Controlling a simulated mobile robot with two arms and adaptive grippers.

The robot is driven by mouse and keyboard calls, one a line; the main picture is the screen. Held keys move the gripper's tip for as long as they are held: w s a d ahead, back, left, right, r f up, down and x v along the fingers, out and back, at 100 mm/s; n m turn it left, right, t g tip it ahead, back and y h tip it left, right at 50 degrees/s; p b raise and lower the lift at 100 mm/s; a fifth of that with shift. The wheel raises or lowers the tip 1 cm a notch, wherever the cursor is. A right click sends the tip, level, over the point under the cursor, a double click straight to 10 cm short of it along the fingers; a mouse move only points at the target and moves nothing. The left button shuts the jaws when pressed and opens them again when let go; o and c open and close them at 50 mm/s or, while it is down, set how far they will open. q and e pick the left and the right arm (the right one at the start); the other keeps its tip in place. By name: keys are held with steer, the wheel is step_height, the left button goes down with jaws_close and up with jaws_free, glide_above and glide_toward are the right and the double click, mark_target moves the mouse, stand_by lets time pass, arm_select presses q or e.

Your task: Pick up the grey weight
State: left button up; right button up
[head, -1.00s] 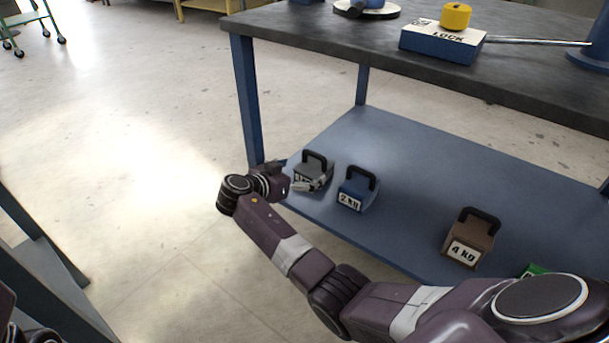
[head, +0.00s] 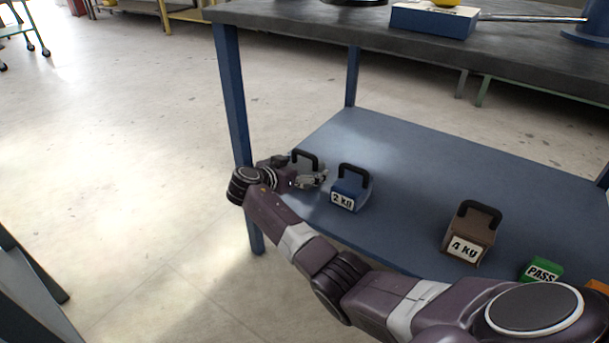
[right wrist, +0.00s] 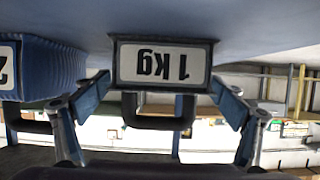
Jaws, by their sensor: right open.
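The grey weight (head: 304,165) has a black handle and stands at the left end of the blue lower shelf, partly hidden by my right gripper (head: 311,180). In the right wrist view the picture is upside down. There the weight (right wrist: 163,64) shows its "1 kg" label straight ahead, with its handle hanging below the label. My right gripper (right wrist: 160,88) is open, with one finger on each side of the weight and handle. No grip on it shows. My left gripper is not in view.
A blue 2 kg weight (head: 350,188) stands close to the right of the grey one. A brown 4 kg weight (head: 472,234) and a green PASS block (head: 541,270) are farther right. The dark tabletop (head: 300,22) overhangs the shelf, and a blue table leg (head: 231,90) stands at left.

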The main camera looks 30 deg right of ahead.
steer(key=shift+c, duration=0.4)
steer(key=c, duration=2)
steer(key=shift+w+r, duration=0.1)
steer(key=shift+r, duration=0.1)
steer(key=shift+c, duration=0.5)
